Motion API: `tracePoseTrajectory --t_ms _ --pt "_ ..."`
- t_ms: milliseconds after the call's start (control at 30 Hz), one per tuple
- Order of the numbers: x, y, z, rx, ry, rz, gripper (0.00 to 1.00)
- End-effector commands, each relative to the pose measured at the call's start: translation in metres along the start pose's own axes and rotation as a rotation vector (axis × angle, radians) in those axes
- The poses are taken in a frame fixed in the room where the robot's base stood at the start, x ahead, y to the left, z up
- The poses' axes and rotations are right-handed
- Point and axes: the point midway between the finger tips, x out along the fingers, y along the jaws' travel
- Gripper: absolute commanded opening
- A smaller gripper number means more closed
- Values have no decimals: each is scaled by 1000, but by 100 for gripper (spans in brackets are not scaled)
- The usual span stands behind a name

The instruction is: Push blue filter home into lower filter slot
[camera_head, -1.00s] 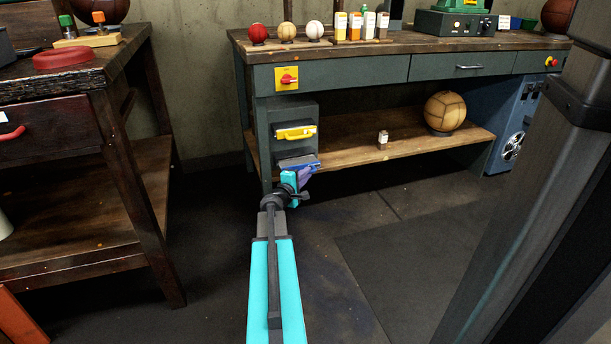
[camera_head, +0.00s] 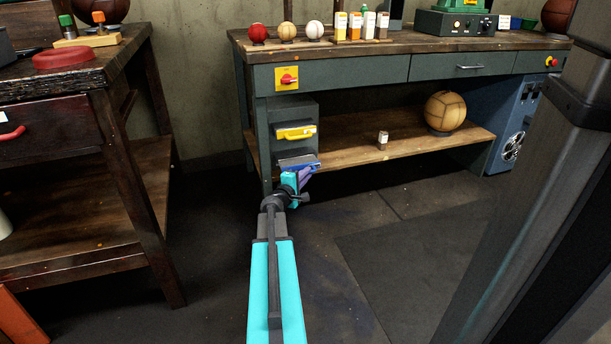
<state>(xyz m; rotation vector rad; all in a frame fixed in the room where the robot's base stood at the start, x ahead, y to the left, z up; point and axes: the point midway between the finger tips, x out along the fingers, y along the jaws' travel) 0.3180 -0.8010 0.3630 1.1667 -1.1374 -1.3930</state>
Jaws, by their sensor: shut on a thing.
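The blue filter (camera_head: 306,166) sits at the lower filter slot of the grey filter housing (camera_head: 306,112), under the bench's left end. Part of it still shows in front of the housing, with a grey top face and a blue front edge. How deep it sits I cannot tell. My gripper (camera_head: 303,175) is at the filter's front, shut on it, and hides part of its front. A yellow filter (camera_head: 295,132) with a yellow handle sits in the upper slot just above.
A wooden lower shelf (camera_head: 400,150) runs right of the housing, with a small jar (camera_head: 383,139) and a tan ball (camera_head: 445,110). A dark wooden bench (camera_head: 150,215) stands on the left. The floor between is clear.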

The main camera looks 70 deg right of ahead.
Motion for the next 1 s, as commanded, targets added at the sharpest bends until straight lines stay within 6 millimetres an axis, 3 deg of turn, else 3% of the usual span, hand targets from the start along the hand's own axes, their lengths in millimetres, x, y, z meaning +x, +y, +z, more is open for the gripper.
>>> tracePoseTrajectory --t_ms 1000 --pt "8 2 -8 0 0 0 0"
